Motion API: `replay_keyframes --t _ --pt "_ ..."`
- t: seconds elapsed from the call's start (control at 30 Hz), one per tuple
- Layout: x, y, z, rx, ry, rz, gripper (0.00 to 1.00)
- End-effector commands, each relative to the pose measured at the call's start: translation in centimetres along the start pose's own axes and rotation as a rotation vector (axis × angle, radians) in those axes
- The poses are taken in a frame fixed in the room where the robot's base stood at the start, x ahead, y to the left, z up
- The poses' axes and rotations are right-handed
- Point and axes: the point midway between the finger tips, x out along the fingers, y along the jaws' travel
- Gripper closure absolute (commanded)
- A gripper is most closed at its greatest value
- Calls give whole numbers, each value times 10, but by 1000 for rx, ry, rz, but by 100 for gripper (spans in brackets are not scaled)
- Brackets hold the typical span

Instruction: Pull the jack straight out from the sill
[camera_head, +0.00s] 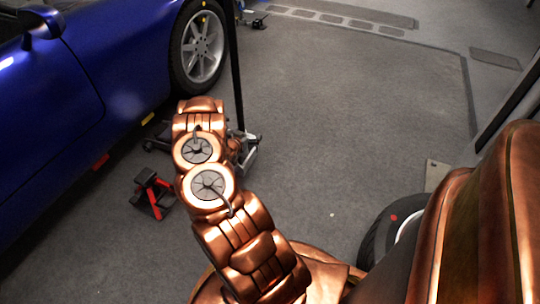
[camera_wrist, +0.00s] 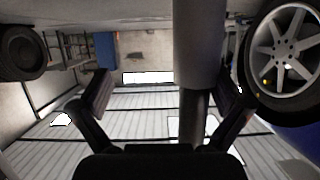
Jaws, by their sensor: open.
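The jack (camera_head: 248,153) sits low on the floor beside the blue car (camera_head: 50,90), partly hidden behind my arm. Its tall dark handle (camera_head: 236,70) rises upright past the car's wheel. The sill (camera_head: 118,150) runs along the car's lower edge; whether the jack touches it is hidden. In the wrist view, which appears upside down, a thick grey and dark pole, seemingly the handle (camera_wrist: 198,45), stands between the spread fingers of my gripper (camera_wrist: 166,93), nearer the right finger. My gripper is open. In the head view my arm hides the gripper.
A red jack stand (camera_head: 153,195) stands on the floor left of my arm. The car's wheel (camera_head: 200,45) is behind the handle. A loose tyre (camera_head: 385,230) lies at the right. The grey floor (camera_head: 340,110) right of the jack is clear.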

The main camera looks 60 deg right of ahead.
Motion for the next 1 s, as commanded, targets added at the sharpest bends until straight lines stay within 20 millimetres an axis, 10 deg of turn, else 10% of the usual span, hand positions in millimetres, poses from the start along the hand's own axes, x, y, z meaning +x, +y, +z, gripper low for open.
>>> replay_keyframes --t 1.0 --pt "1 103 -4 2 0 10 0"
